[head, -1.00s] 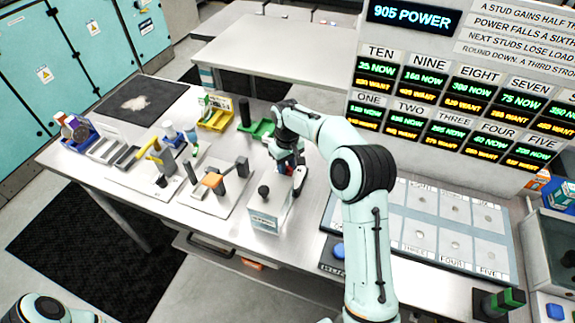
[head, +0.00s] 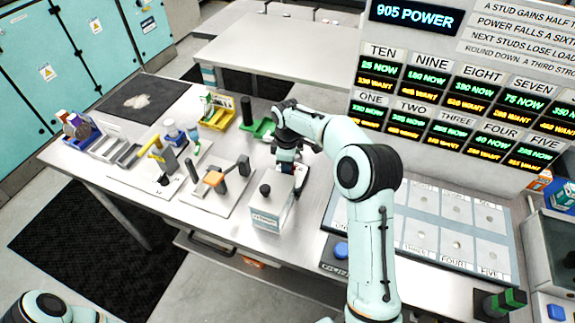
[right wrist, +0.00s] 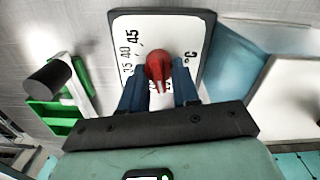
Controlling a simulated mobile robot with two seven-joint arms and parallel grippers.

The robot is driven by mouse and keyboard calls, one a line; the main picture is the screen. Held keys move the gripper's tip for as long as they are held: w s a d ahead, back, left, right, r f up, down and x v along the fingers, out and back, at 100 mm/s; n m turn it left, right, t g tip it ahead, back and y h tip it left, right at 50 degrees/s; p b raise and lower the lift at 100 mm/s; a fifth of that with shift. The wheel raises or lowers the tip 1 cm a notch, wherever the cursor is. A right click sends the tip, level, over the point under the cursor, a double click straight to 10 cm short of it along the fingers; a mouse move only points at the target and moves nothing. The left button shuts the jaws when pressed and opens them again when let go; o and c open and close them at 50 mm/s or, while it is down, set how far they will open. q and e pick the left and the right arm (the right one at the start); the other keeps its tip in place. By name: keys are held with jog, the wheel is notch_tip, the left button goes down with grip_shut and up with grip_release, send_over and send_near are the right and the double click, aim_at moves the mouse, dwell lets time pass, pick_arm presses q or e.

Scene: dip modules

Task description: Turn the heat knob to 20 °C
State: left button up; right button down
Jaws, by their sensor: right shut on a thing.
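The heat knob (right wrist: 158,68) is red with a pale pointer line and sits on a white dial plate (right wrist: 185,28) in the right wrist view. The figures 35, 40 and 45 and a °C mark show on the plate. The pointer line is toward the lower side of the picture; the figures there are hidden by the knob and fingers. My right gripper (right wrist: 159,92) is shut on the knob, one dark blue finger on each side. In the head view my right gripper (head: 288,160) is low over the bench beside a white box. My left gripper is out of view.
The white box (head: 268,212) with a black knob stands in front of my right gripper. A green tray (head: 258,130) and a black post lie behind it. Fixtures on plates stand to the left. A panel of numbered pads (head: 420,232) lies to the right.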

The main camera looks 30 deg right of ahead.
jog(key=shift+r+n, duration=0.1)
jog(key=shift+n, duration=0.4)
jog(key=c, duration=0.8)
grip_release()
notch_tip(320, 180, up, 13)
jog(key=shift+r, duration=0.2)
